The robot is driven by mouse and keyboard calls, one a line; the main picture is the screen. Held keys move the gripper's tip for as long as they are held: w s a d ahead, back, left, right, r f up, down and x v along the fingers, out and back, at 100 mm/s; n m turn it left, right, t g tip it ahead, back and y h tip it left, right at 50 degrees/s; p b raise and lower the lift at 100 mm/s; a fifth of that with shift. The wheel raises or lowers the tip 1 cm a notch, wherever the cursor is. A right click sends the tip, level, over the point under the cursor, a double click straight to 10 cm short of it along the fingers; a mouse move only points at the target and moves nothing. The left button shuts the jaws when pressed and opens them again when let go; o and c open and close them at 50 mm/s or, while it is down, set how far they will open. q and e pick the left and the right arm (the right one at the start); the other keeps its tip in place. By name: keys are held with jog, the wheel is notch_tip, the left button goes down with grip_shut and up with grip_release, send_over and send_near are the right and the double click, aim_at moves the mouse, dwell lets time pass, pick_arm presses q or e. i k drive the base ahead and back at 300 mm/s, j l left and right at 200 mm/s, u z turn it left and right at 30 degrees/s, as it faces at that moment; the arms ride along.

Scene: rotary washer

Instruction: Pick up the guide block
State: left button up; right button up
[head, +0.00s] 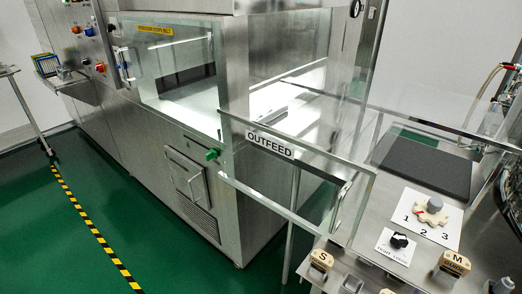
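Two tan blocks with dark letters stand at the bottom right in the head view. One is marked S (320,262) and stands left of the other. The other is marked M (455,263), with small print below the letter that may read "guide". Which of them the task calls the guide block, I cannot tell. Part of another tan piece (388,291) is cut off by the bottom edge. Neither of my grippers is in view.
A steel table (390,172) at the right holds a dark mat (428,165), a numbered white card (420,218) with a pale knobbed part (433,211), and a black knob (400,240) on a label. The glass OUTFEED guard (295,165) stands left of it, before the washer (180,75).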

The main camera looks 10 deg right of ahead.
aim_at(451, 262)
jog(key=z, duration=1.95)
